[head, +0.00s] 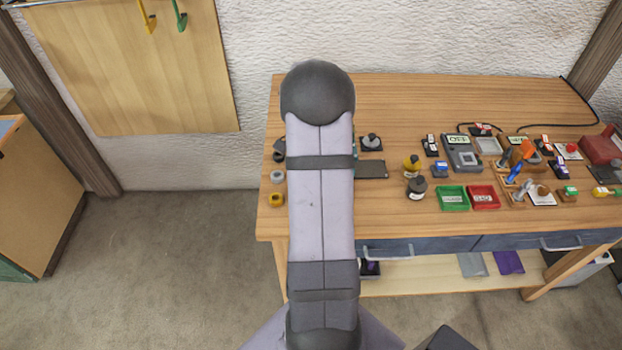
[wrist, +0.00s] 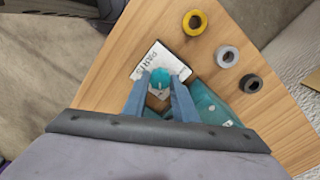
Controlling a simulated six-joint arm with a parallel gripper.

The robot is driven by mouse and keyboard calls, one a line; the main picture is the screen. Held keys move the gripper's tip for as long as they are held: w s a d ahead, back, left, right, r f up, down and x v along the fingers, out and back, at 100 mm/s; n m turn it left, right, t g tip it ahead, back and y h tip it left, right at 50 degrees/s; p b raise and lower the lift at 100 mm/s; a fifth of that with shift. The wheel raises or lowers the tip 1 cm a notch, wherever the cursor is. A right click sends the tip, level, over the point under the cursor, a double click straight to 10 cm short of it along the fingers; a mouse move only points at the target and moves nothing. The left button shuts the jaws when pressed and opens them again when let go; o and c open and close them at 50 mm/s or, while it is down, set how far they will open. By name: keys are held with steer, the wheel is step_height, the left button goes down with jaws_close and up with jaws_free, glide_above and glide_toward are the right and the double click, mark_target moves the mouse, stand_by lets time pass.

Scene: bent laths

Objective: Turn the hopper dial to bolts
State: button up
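The dial shows in the wrist view as a round teal knob (wrist: 160,78) on a white plate (wrist: 172,61) with printed lettering that looks like "PARTS". Its pointer and the smaller marks are too small or covered to read. My gripper (wrist: 161,80) is above the plate, with its two blue-grey fingers apart on either side of the knob. I cannot tell whether either finger touches it. A teal body (wrist: 211,106), perhaps the hopper, lies beside the right finger and is partly hidden. In the head view my arm hides the dial and my gripper.
Yellow (wrist: 194,22), grey (wrist: 227,56) and black (wrist: 250,83) rings lie on the wooden bench (head: 405,95) near the plate. Right of my arm stand a black-knobbed item (head: 371,143), bottles (head: 416,187), a green tray (head: 453,198) and a red tray (head: 484,197).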

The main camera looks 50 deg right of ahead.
steer(key=shift+n, duration=0.5)
steer(key=n, duration=0.3)
steer(key=shift+r+n+p, duration=0.1)
steer(key=shift+n+p, duration=0.2)
steer(key=shift+n, duration=0.1)
steer(key=n, duration=0.5)
steer(key=shift+w, duration=0.1)
steer(key=n+p, duration=0.1)
steer(key=n, duration=0.8)
steer(key=shift+n, duration=0.4)
steer(key=o, duration=1)
steer(key=shift+a, duration=0.1)
steer(key=shift+o, duration=0.2)
